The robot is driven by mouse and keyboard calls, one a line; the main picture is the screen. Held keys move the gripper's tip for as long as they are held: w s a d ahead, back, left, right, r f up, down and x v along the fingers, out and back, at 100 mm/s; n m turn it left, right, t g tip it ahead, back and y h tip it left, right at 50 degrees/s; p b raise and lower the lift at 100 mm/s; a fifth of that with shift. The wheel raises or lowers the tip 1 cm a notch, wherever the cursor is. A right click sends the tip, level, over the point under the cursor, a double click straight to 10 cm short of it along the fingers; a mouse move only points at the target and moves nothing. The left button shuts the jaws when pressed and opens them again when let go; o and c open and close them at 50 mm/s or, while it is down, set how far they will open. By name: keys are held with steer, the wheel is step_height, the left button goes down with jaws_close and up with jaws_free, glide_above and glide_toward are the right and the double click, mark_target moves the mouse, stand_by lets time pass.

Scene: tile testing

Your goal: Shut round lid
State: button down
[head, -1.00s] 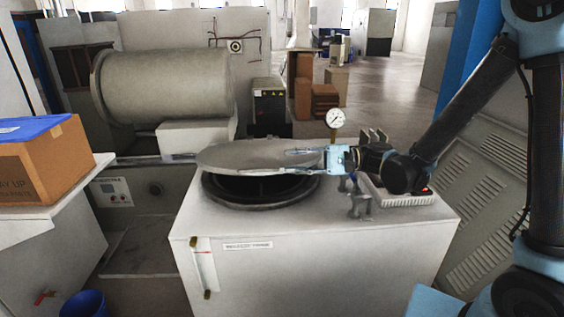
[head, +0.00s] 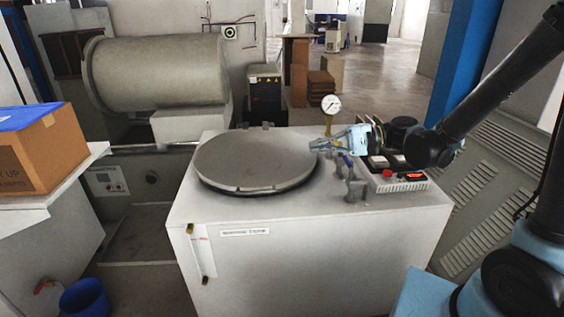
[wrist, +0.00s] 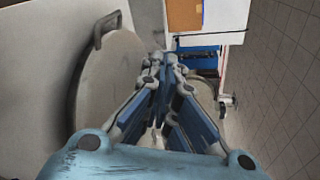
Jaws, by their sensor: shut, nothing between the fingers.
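The round grey lid (head: 256,160) lies flat over the round opening in the top of the white cabinet (head: 300,262) in the head view. No gap shows between lid and rim. My gripper (head: 314,146) is shut and empty, just right of the lid's right edge and slightly above it. In the wrist view the lid (wrist: 112,80) fills the left side with a curved handle (wrist: 106,29) at its edge, and my gripper's fingers (wrist: 160,60) are together beside it. Whether the fingertips touch the lid I cannot tell.
A pressure gauge (head: 331,104) stands behind my gripper. A valve fitting (head: 354,186) and a control box with a red button (head: 388,176) sit on the cabinet's right. A cardboard box (head: 36,150) is at the left, and a large horizontal cylinder (head: 158,72) is behind.

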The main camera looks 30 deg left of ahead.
steer(key=w+d+f+t+h, duration=0.2)
steer(key=w+d+t, duration=0.25)
steer(key=d, duration=0.65)
steer(key=w+d+f+t+h, duration=0.25)
steer(key=w+d, duration=0.35)
steer(key=d, duration=0.4)
steer(key=d+f+m+t+h, duration=0.15)
steer(key=d+h, duration=0.25)
steer(key=d, duration=0.8)
steer(key=d+f+t+h, duration=0.1)
steer(key=d+t+h, duration=0.25)
steer(key=d, duration=0.85)
steer(key=w+a+r+n, duration=0.2)
steer(key=w+a+r, duration=0.3)
steer(key=a, duration=0.5)
steer(key=s+a+r+n, duration=0.1)
steer(key=a+r, duration=0.2)
steer(key=a, duration=0.5)
steer(key=s+a+r, duration=0.1)
steer(key=a+r, duration=0.1)
steer(key=a, duration=0.7)
steer(key=n+y, duration=0.2)
steer(key=y, duration=0.1)
glide_above(277, 182)
steer(key=shift+g, duration=0.4)
steer(key=f, duration=0.8)
steer(key=shift+w+f, duration=0.2)
steer(key=shift+f, duration=0.15)
steer(key=shift+s+f, duration=0.25)
steer(key=shift+f, duration=0.3)
